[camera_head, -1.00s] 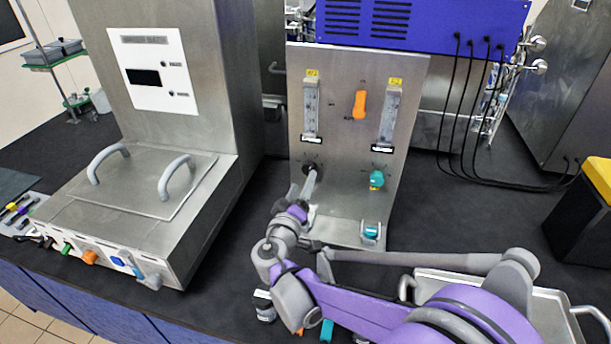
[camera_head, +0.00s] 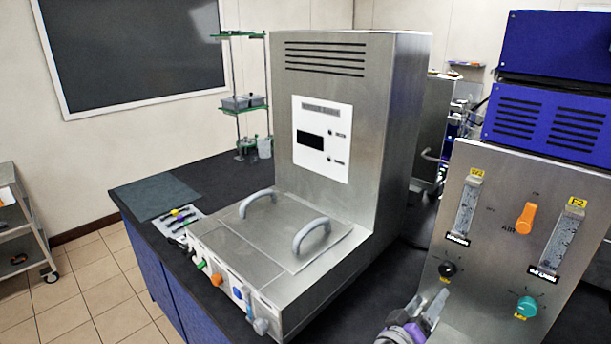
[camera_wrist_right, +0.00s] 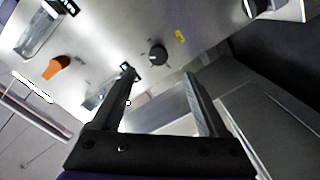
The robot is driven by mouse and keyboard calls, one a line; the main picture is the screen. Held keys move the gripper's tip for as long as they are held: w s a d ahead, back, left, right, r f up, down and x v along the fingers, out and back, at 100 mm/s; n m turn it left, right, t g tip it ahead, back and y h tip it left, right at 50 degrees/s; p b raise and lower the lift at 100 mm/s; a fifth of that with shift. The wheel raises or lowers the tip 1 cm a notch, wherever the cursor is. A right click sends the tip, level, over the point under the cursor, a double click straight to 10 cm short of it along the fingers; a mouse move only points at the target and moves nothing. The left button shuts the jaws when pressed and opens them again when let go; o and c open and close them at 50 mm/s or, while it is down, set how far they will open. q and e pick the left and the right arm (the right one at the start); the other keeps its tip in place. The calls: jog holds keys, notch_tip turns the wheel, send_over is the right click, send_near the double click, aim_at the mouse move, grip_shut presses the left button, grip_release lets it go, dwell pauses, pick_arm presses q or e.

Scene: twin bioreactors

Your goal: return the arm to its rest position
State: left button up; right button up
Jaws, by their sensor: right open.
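My right gripper (camera_head: 434,303) shows at the bottom of the head view, in front of the steel flowmeter panel (camera_head: 487,215). It is just below the panel's black knob (camera_head: 448,269). In the right wrist view my right gripper (camera_wrist_right: 160,78) has its two fingers spread, with nothing between them. The black knob (camera_wrist_right: 158,55) lies beyond the fingertips, apart from them. Most of my right arm is outside the head view. My left gripper is in neither view.
A steel unit (camera_head: 340,140) with a handled lid stands left of the panel on the dark bench. The panel also carries an orange knob (camera_head: 525,217) and a teal knob (camera_head: 526,306). Blue boxes (camera_head: 548,122) stand behind it.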

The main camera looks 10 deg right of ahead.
jog(key=s+a+f+g+y, duration=0.4)
jog(key=s+f+y, duration=0.3)
jog(key=s+f, duration=0.3)
jog(key=s+a+f+y, duration=0.2)
jog(key=s+a+y, duration=0.1)
jog(key=a, duration=0.2)
jog(key=s+a+f+g+y, duration=0.1)
jog(key=s+a+y, duration=0.2)
jog(key=a, duration=0.2)
jog(key=shift+s+a+f+n+y, duration=0.3)
jog(key=shift+a+f, duration=0.1)
jog(key=shift+s+a, duration=0.1)
jog(key=shift+a, duration=0.2)
jog(key=shift+c, duration=0.3)
